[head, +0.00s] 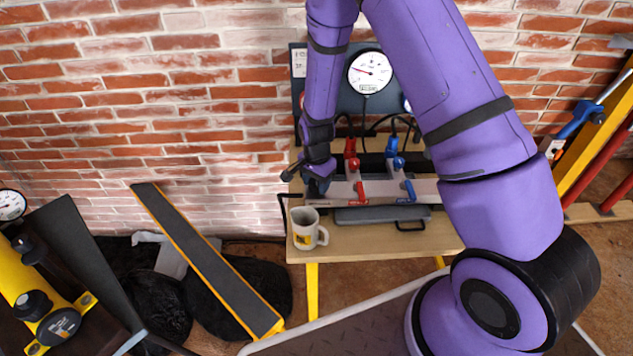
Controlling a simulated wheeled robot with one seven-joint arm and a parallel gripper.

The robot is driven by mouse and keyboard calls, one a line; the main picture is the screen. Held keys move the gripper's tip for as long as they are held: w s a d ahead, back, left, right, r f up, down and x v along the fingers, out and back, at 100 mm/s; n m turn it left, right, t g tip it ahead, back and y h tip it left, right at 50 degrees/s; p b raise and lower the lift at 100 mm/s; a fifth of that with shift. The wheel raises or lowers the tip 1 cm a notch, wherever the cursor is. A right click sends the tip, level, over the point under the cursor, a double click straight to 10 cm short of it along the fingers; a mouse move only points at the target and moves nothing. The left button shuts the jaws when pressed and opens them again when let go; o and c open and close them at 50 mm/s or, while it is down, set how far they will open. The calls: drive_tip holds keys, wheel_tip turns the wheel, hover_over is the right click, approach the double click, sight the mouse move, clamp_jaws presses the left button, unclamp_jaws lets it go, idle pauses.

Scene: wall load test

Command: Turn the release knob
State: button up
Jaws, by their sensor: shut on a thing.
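A two-line hand pump (380,191) lies on the wooden bench, with red and blue fittings and levers. My gripper (319,187) is at the pump's left end, pointing down. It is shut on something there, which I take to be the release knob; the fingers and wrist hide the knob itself. A black rounded end (288,175) sticks out just left of my gripper. A white round gauge (370,72) with a red needle is on the grey panel behind. My purple arm covers the panel's right side.
A white mug (306,229) stands on the bench (352,244) just in front of my gripper. A grey-black plank with yellow edges (205,257) leans at the left. A brick wall (150,120) closes the back. Black bags (253,290) lie on the floor.

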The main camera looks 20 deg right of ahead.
drive_tip(key=n, duration=0.8)
drive_tip(key=shift+n, duration=0.4)
drive_tip(key=n, duration=0.4)
drive_tip(key=shift+n, duration=2.1)
drive_tip(key=o, duration=0.9)
drive_tip(key=shift+o, duration=0.2)
